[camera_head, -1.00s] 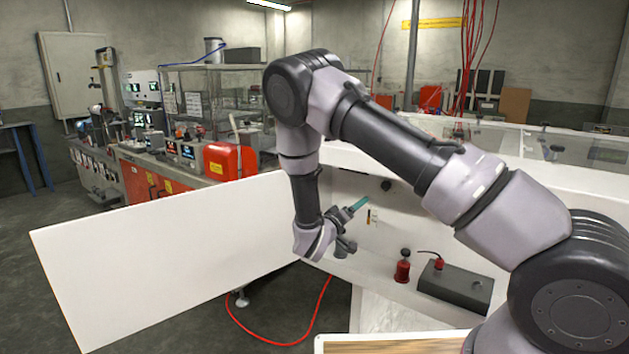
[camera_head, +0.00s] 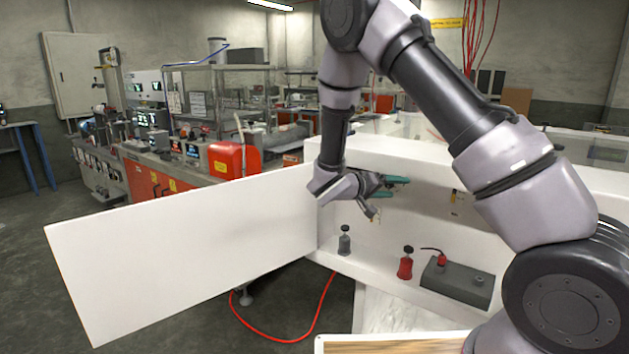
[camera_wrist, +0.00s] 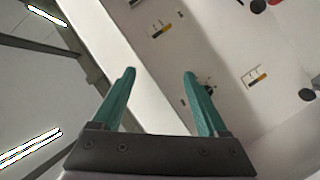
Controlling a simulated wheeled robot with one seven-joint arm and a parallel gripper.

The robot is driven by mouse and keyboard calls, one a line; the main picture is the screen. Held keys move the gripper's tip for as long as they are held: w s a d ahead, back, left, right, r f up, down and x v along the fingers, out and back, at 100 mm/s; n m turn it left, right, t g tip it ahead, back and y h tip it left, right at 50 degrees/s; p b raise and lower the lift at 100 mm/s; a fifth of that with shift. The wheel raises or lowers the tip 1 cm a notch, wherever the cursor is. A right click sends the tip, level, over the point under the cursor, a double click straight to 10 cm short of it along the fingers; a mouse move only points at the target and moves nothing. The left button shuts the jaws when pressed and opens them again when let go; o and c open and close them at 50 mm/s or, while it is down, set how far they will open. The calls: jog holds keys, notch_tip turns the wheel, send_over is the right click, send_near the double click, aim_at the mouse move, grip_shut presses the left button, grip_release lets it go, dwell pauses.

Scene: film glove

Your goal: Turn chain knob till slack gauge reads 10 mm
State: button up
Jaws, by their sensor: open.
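My gripper (camera_head: 400,187) is open and empty, with its teal fingers in front of the white panel inside the open cabinet. In the wrist view its fingers (camera_wrist: 160,72) stand wide apart with the panel beyond them. A small dark fitting (camera_wrist: 208,86) shows partly behind the right finger; I cannot tell if it is the chain knob. Two small gauge plates with yellow and black marks show, an upper gauge (camera_wrist: 158,29) and a right gauge (camera_wrist: 257,76). One gauge (camera_head: 455,197) shows in the head view. A black round knob (camera_wrist: 307,95) lies at the right edge. No reading is legible.
On the cabinet's lower ledge stand a grey bottle (camera_head: 344,244), a red bottle (camera_head: 405,267) and a dark grey box (camera_head: 457,283) with a red plug. A white door panel (camera_head: 190,255) stands open at left. A red hose (camera_head: 290,335) lies on the floor.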

jog(key=s+d+r+m+g+y, duration=0.4)
jog(key=s+d+r+g+y, duration=0.3)
jog(key=s+r, duration=0.6)
jog(key=s+a+r+t+y, duration=0.2)
jog(key=s+r+t+y, duration=0.1)
jog(key=s, duration=0.4)
jog(key=s+a+r+n+t+y, duration=0.1)
jog(key=s+a+r+t+y, duration=0.1)
jog(key=s+r+y, duration=0.3)
notch_tip(320, 180, up, 3)
jog(key=s+t, duration=0.1)
jog(key=s, duration=0.1)
jog(key=shift+s+a, duration=0.25)
jog(key=shift+s, duration=0.1)
jog(key=shift+o, duration=0.3)
